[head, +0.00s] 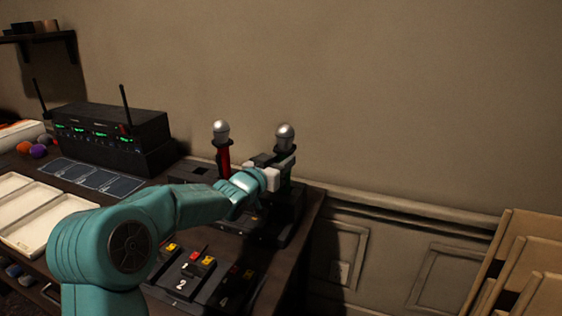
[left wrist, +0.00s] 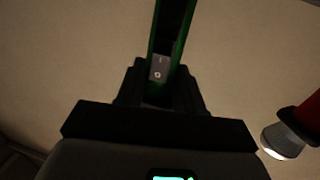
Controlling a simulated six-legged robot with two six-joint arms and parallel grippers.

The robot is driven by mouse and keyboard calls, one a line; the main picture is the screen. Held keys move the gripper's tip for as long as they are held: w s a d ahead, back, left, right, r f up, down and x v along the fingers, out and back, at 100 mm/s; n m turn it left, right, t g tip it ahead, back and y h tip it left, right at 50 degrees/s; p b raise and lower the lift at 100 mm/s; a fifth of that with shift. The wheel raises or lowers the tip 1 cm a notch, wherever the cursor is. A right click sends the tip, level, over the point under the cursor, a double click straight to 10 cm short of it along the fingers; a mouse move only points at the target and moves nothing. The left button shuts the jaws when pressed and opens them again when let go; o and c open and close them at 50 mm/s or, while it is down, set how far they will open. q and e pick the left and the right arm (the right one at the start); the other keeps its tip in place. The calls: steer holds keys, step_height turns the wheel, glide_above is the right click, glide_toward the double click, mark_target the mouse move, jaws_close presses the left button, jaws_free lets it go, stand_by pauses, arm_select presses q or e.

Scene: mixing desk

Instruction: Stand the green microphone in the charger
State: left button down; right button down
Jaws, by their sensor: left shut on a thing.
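The green microphone (head: 285,147) has a silver ball head and a dark body with green edges. It is upright at the back right of the desk, over or in the charger (head: 250,219). My left gripper (head: 275,168) is shut on its body; the fingers and arm hide its lower end, so I cannot tell whether it is seated. In the left wrist view its green-edged handle (left wrist: 171,38) rises between the fingers (left wrist: 160,92), with a small grey switch plate showing. My right gripper is not in view.
A red microphone (head: 223,154) stands upright just left; it also shows in the left wrist view (left wrist: 301,121). A black receiver (head: 110,128) with antennas, pale trays (head: 40,212) and numbered packs (head: 187,269) are on the desk. The wall is close behind.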

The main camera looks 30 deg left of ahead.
arm_select(q)
steer(key=shift+f+b, duration=0.5)
steer(key=shift+f, duration=0.05)
stand_by(0.4)
steer(key=c, duration=0.6)
jaws_free()
steer(key=shift+c, duration=0.2)
steer(key=o, duration=0.6)
steer(key=shift+f, duration=0.1)
steer(key=shift+s, duration=0.15)
steer(key=shift+s+b, duration=0.55)
steer(key=shift+s, duration=0.55)
steer(key=s+r+b, duration=0.1)
steer(key=s, duration=0.6)
steer(key=shift+s+d, duration=0.2)
steer(key=shift+s, duration=0.1)
